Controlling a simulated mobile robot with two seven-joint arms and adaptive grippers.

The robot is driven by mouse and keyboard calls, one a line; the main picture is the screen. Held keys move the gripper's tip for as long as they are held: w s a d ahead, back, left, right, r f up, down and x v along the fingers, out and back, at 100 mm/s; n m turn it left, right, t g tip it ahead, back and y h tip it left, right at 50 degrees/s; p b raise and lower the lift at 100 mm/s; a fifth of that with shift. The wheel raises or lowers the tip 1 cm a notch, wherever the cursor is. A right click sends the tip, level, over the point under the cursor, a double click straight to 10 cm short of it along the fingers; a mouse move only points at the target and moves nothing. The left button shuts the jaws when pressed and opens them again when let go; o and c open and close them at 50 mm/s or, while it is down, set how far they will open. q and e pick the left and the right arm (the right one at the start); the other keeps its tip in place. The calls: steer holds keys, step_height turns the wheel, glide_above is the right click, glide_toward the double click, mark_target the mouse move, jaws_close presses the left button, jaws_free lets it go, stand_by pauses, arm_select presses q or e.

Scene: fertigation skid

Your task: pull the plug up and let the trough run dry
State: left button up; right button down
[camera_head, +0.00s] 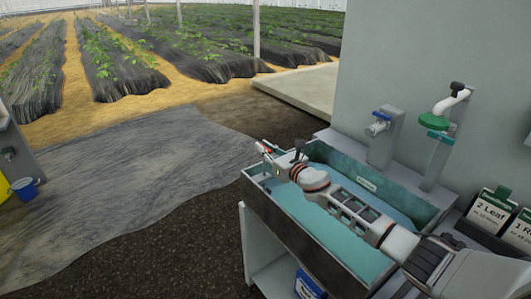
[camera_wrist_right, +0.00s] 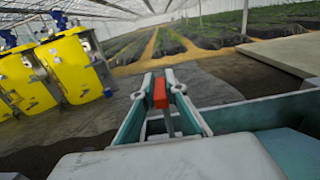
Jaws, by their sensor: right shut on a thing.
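The trough (camera_head: 300,246) is a grey, teal-lined basin on a stand, with blue-green water (camera_head: 294,204) in it. My right arm reaches across it from the lower right. My right gripper (camera_head: 266,151) is over the trough's far left end. In the right wrist view my right gripper (camera_wrist_right: 162,84) is shut on the red handle of the plug (camera_wrist_right: 160,93). A thin grey rod runs down from the handle between the fingers. The rod's lower end is hidden, so I cannot tell whether the plug is seated. My left gripper is not in view.
A blue-handled tap (camera_head: 379,124) and a green-collared pipe (camera_head: 437,121) stand behind the trough. Label cards (camera_head: 490,209) are at the right. Yellow tanks (camera_wrist_right: 75,68) show in the wrist view. The floor left of the trough is clear.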

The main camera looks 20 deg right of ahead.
steer(key=shift+r, duration=0.1)
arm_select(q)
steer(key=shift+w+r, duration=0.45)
arm_select(e)
steer(key=c, duration=2)
jaws_free()
steer(key=shift+c, duration=0.2)
steer(key=shift+s, duration=0.1)
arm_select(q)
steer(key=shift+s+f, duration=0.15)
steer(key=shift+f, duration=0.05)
arm_select(e)
steer(key=v, duration=1.2)
